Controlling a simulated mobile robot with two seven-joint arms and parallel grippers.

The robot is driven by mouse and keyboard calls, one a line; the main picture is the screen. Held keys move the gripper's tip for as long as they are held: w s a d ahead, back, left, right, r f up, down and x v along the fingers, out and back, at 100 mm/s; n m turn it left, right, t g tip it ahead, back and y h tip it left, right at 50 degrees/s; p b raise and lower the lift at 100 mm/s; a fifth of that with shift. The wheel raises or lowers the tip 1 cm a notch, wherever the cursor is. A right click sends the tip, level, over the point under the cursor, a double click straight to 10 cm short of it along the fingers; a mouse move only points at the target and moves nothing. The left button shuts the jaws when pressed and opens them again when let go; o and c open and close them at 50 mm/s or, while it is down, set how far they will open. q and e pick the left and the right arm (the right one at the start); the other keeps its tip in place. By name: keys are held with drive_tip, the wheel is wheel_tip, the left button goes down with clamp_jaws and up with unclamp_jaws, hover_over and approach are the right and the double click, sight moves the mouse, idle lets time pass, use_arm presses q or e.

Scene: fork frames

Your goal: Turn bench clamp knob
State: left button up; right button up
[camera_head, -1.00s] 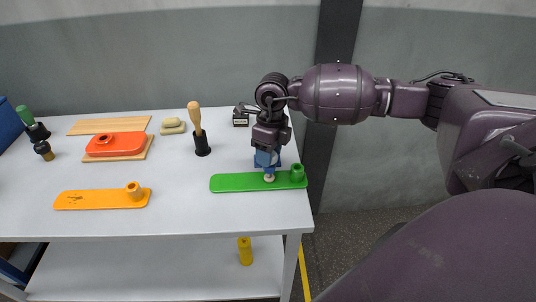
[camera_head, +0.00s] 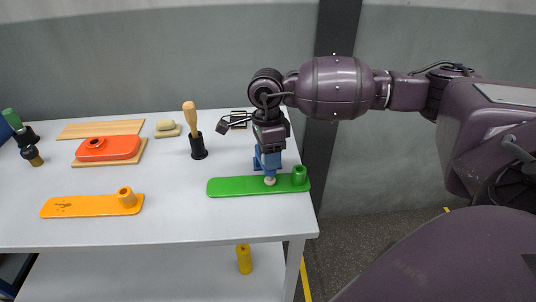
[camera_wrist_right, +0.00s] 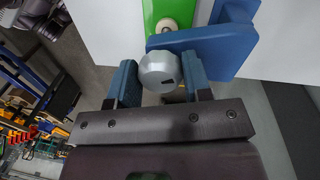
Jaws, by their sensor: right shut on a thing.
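In the head view my right gripper (camera_head: 268,160) points down at the right end of the table, just behind the green board (camera_head: 235,186). There the knob is hidden, and blue fingers and clamp are hard to tell apart. My left gripper is not in view.
A pale round piece (camera_head: 270,181) is on the green board, close to my gripper. A wooden-handled tool (camera_head: 190,116) stands in a black holder to the left. An orange board (camera_head: 80,206) and a red block (camera_head: 108,148) lie further left. The table's middle is clear.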

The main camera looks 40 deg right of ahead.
drive_tip(key=shift+s+f, duration=0.15)
drive_tip(key=shift+f, duration=0.15)
drive_tip(key=o, duration=0.9)
drive_tip(key=shift+r, duration=0.1)
drive_tip(key=shift+w+d+r+p, duration=0.1)
drive_tip(key=shift+w+r, duration=0.15)
drive_tip(key=shift+r, duration=1.55)
drive_tip(key=shift+w+d+r+p, duration=0.1)
drive_tip(key=shift+w+r+p, duration=0.1)
drive_tip(key=shift+r, duration=1.65)
drive_tip(key=shift+w+r+p, duration=0.1)
drive_tip(key=shift+w+r, duration=0.15)
drive_tip(key=shift+r, duration=1.55)
